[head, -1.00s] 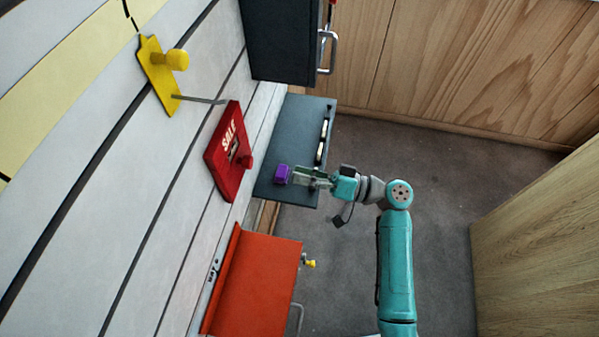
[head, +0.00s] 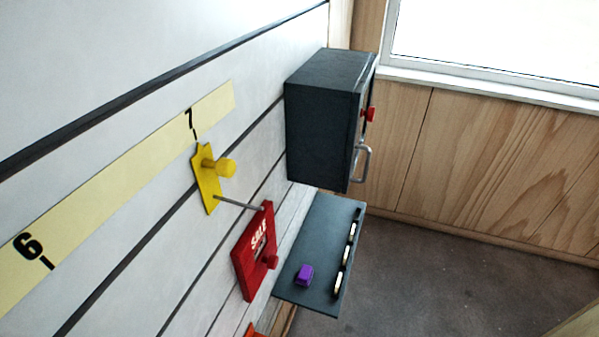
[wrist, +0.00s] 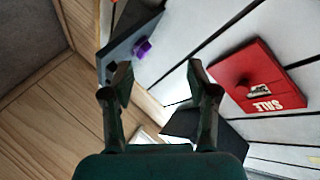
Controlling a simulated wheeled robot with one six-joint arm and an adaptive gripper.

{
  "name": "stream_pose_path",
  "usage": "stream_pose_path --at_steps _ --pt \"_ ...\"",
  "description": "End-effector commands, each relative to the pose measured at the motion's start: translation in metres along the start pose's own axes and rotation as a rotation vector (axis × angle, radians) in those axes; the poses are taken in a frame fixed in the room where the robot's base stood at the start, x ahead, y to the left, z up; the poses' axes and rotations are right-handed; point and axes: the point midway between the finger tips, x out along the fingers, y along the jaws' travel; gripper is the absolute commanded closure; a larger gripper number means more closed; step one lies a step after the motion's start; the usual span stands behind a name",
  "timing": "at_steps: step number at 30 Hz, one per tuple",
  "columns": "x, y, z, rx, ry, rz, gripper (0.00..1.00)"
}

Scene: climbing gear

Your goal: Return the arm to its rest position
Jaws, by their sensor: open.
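My gripper (wrist: 160,82) shows in the wrist view with its two fingers spread apart and nothing between them. It is out of the head view, and no part of my arm shows there. A purple block (head: 304,275) lies on the dark grey shelf (head: 322,228). The block also shows in the wrist view (wrist: 142,47), beyond the fingers and apart from them.
A dark cabinet (head: 322,125) with a handle hangs above the shelf. A red SALE board (head: 250,262) and a yellow plate with a knob (head: 207,180) are on the slatted wall. A metal peg (head: 238,203) sticks out there. Open floor (head: 430,275) lies to the right.

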Motion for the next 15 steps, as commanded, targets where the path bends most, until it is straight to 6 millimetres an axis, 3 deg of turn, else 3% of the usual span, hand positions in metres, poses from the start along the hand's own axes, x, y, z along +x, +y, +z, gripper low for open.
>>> stream_pose_path --at_steps 1,6,11,15 --pt "-0.014 0.006 0.015 -0.002 0.009 0.056 0.41" --pt "-0.063 0.022 0.042 -0.051 0.066 0.240 0.41" --pt "-0.115 0.025 0.055 -0.130 0.126 0.380 0.41" --pt "-0.163 0.016 0.058 -0.222 0.182 0.472 0.41"
